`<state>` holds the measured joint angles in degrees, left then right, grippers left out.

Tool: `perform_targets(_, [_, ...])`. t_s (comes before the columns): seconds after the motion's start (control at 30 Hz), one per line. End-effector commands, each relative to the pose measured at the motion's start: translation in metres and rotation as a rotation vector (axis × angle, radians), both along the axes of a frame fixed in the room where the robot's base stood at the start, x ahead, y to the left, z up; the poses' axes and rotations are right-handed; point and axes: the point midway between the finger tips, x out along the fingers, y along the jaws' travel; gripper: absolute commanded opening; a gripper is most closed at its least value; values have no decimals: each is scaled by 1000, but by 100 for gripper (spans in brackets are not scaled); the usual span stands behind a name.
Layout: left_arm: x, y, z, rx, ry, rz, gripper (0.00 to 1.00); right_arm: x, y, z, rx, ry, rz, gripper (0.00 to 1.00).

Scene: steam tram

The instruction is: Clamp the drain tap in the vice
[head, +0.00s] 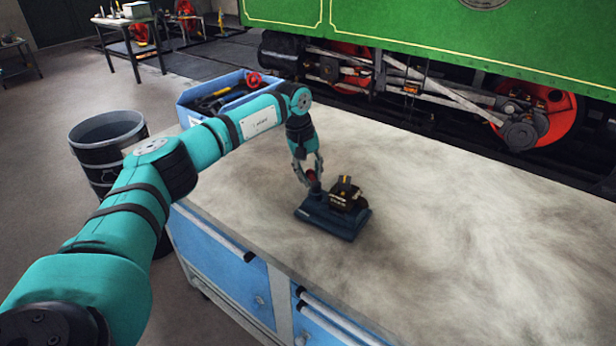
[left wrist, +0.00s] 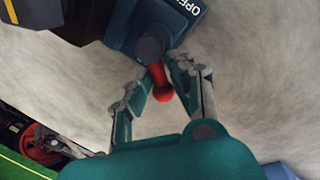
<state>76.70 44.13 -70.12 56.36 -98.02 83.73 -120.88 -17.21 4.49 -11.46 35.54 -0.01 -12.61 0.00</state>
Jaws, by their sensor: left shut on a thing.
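The vice (head: 328,220) is dark blue and stands on the pale worktop. A black block with yellow marks (head: 347,194) sits on it; I cannot tell whether the drain tap is in there. In the left wrist view the vice body (left wrist: 150,25) carries part of a word, "OPE". A red-ended lever (left wrist: 162,84) sticks out of its round dark end. My left gripper (head: 312,179) is at the vice's left end, with its fingers shut on the red lever. It also shows in the left wrist view (left wrist: 163,88). My right gripper is not in view.
A blue box (head: 188,116) with dark parts and a red round piece (head: 253,80) stands at the worktop's far left corner. A black bin (head: 108,150) stands left of the bench. The worktop right of the vice is clear. A green tram (head: 430,40) stands behind.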

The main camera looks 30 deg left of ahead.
Motion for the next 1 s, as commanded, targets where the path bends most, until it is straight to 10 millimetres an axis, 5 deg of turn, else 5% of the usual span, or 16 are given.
perform_targets(0.83, [6, -5, 5, -4, -13, -147, 0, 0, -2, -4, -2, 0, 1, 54])
perform_targets(0.87, [6, -5, 5, -4, -13, -147, 22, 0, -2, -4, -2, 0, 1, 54])
perform_targets(1.0, [6, -5, 4, -3, -11, -146, 39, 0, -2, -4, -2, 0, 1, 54])
